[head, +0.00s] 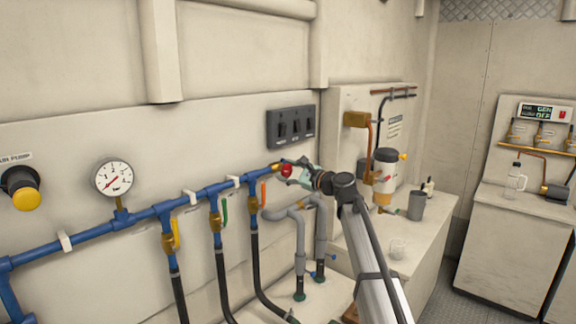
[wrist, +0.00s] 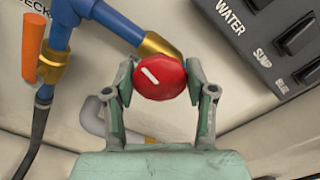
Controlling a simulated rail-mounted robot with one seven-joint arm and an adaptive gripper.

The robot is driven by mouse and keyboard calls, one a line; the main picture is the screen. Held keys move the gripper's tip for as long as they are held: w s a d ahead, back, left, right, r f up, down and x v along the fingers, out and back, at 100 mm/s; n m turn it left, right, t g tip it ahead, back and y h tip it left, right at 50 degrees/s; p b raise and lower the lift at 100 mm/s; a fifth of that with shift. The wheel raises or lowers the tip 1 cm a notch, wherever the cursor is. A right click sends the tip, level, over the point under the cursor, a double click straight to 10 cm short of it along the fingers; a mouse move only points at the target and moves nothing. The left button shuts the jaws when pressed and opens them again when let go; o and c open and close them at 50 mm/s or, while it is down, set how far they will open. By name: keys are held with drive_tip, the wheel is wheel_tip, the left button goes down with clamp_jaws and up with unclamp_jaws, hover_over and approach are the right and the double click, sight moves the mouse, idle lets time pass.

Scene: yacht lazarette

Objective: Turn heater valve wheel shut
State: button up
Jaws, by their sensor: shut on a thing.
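The valve wheel is a round red knob (wrist: 160,77) with a short white bar mark, on a brass fitting (wrist: 154,47) at the end of the blue pipe (wrist: 104,14). In the head view the red wheel (head: 286,170) shows at the pipe's right end. My gripper (wrist: 160,82) has one green finger on each side of the wheel and is shut on it. It also shows in the head view (head: 290,172), reaching in from the right. The white mark slants down to the right in the wrist view. No label naming the wheel is readable.
A black switch panel (head: 290,124) is above the wheel. Coloured lever handles, including an orange one (wrist: 33,47), hang from the blue pipe at left. Grey bent pipes (head: 297,215) are below. A pressure gauge (head: 114,178) is far left. A counter (head: 420,245) with cups stands at right.

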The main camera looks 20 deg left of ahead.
drive_tip(key=m+p, duration=0.4)
drive_tip(key=shift+r+m, duration=0.3)
drive_tip(key=shift+r, duration=0.1)
drive_tip(key=m+p, duration=0.4)
drive_tip(key=shift+m+p, duration=0.3)
drive_tip(key=shift+p, duration=0.05)
drive_tip(key=m+p, duration=0.2)
drive_tip(key=shift+w+f+m, duration=0.1)
drive_tip(key=shift+m, duration=0.2)
drive_tip(key=shift+f+m+p, duration=0.15)
drive_tip(key=shift+m+p, duration=0.4)
drive_tip(key=shift+m, duration=0.95)
drive_tip(key=o, duration=1.2)
drive_tip(key=shift+c, duration=0.2)
drive_tip(key=shift+f, duration=0.1)
drive_tip(key=shift+d, duration=0.1)
drive_tip(key=v, duration=1.1)
drive_tip(key=shift+s+d, duration=0.25)
drive_tip(key=shift+d, duration=0.1)
